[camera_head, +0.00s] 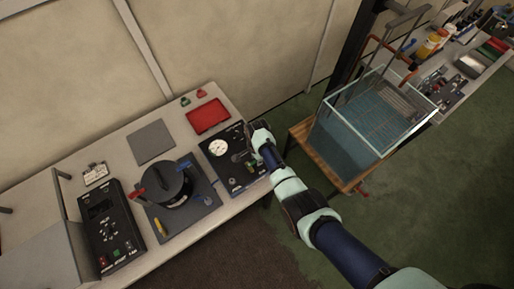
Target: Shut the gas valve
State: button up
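A black panel (216,172) with a round white gauge (218,147) lies on the bench in the head view. Small fittings, some greenish or brass, sit on its right part; one may be the gas valve, but they are too small and partly covered to be sure. My gripper (241,157) is at the end of my arm, over the right part of this panel close to the fittings. I cannot tell whether it touches them, or whether its fingers are open or shut.
Left of the panel stands a dark cylinder (167,184) with red and blue handles on a grey plate. A control box (110,229), red tray (207,117) and grey mat (151,142) share the bench. A glass water tank (352,140) stands on a wooden table at right.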

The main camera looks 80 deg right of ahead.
jog(key=shift+o, duration=0.4)
notch_tip(320, 180, up, 12)
dwell(0.7)
jog(key=w+a+r+n+t+h+p, duration=0.3)
jog(key=w+a+r+n+t+p, duration=0.35)
jog(key=w+a+r+n, duration=1.15)
jog(key=s+a+r+n+t+y+p, duration=0.2)
jog(key=a+r+n+t, duration=0.15)
jog(key=a+r, duration=0.7)
jog(key=s+a+r+n+t+y+p, duration=0.1)
jog(key=s+a+r+n+t+p, duration=0.3)
jog(key=a+r, duration=0.7)
notch_tip(320, 180, down, 43)
jog(key=w+n+g+b, duration=0.1)
jog(key=w+b, duration=0.1)
jog(key=b, duration=4.1)
jog(key=shift+w+a, duration=0.2)
jog(key=shift+a, duration=0.2)
